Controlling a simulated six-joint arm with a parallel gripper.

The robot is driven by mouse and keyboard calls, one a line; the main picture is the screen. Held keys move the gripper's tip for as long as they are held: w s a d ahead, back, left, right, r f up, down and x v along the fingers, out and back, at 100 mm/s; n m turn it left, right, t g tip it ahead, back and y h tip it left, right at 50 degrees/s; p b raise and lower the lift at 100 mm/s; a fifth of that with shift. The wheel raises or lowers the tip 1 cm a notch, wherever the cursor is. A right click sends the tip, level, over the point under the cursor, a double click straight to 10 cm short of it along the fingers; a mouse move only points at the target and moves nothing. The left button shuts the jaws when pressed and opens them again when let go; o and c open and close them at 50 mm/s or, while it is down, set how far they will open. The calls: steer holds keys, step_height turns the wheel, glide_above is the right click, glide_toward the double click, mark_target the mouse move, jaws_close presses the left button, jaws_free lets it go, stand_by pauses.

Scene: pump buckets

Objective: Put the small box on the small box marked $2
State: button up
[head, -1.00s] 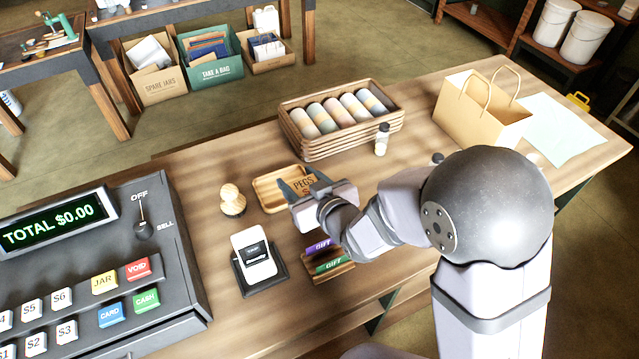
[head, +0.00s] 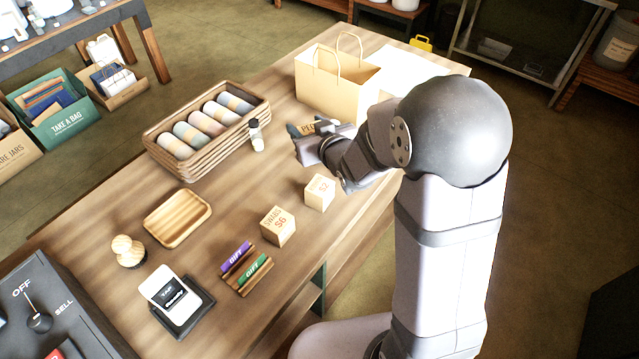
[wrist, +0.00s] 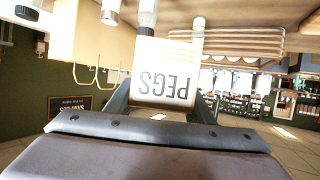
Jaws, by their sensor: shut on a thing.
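My gripper (head: 318,132) is shut on a small box marked PEGS (head: 307,128), above the right part of the counter. In the wrist view the PEGS box (wrist: 165,72) sits between the two fingers, its lettering upside down. A small box marked $2 (head: 319,192) stands on the counter, below my gripper in the head view, with a clear top. A similar box marked SWABS $6 (head: 278,226) stands to its lower left. My gripper partly hides the PEGS box in the head view.
A small bottle (head: 256,136) and a basket of rolls (head: 206,124) stand left of my gripper, and a paper bag (head: 336,80) behind it. An empty wooden tray (head: 178,218), gift card holder (head: 246,268) and card reader (head: 176,298) are farther left.

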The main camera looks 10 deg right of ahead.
steer(key=w+d+r, duration=0.1)
steer(key=d+r, duration=0.3)
steer(key=d, duration=0.5)
steer(key=s+a+n+y, duration=0.1)
steer(key=a, duration=0.1)
steer(key=a+n+g+y, duration=0.1)
steer(key=a, duration=0.1)
steer(key=s+a+n+g+y, duration=0.1)
steer(key=n+y, duration=0.1)
steer(key=shift+s+a+f, duration=0.1)
steer(key=shift+s+a, duration=0.2)
steer(key=shift+a, duration=0.1)
steer(key=s+a, duration=0.1)
steer(key=s+a+f+n+g+y, duration=0.1)
steer(key=s+a+n+y, duration=0.1)
steer(key=a, duration=0.1)
steer(key=shift+s+f+g, duration=0.4)
steer(key=shift+r, duration=0.15)
glide_above(320, 193)
steer(key=w+a, duration=0.2)
steer(key=w, duration=0.3)
step_height(320, 193, down, 10)
steer(key=shift+a+p, duration=0.15)
steer(key=shift+p, duration=0.25)
steer(key=shift+s, duration=0.1)
